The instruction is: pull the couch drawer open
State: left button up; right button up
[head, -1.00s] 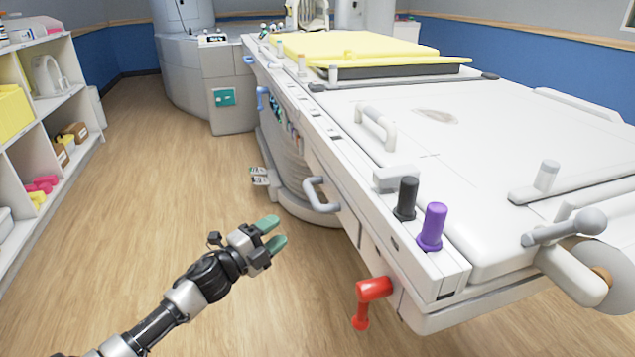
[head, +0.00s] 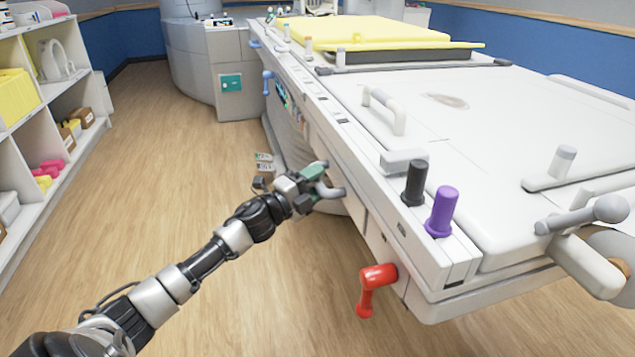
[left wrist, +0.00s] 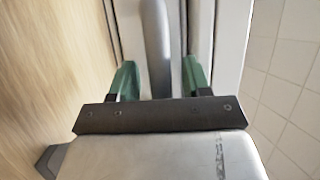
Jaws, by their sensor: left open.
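The white couch (head: 470,130) fills the right of the head view. A grey loop handle (head: 328,190) stands out from its side. My left gripper (head: 318,182) is at this handle, with its green fingers partly hiding it. In the left wrist view the grey handle bar (left wrist: 156,45) runs between the two open green fingers (left wrist: 160,80), with a gap to the right finger and a smaller one to the left. The drawer front (head: 351,204) on the couch side shows no visible gap. My right gripper is not in view.
A red lever (head: 375,285) hangs from the couch's near corner. Black (head: 414,183) and purple (head: 441,212) knobs stand on its edge. White shelves (head: 50,110) line the left wall.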

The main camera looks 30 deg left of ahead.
pick_arm(q)
jog(key=shift+w, duration=0.2)
grip_shut()
dwell(0.3)
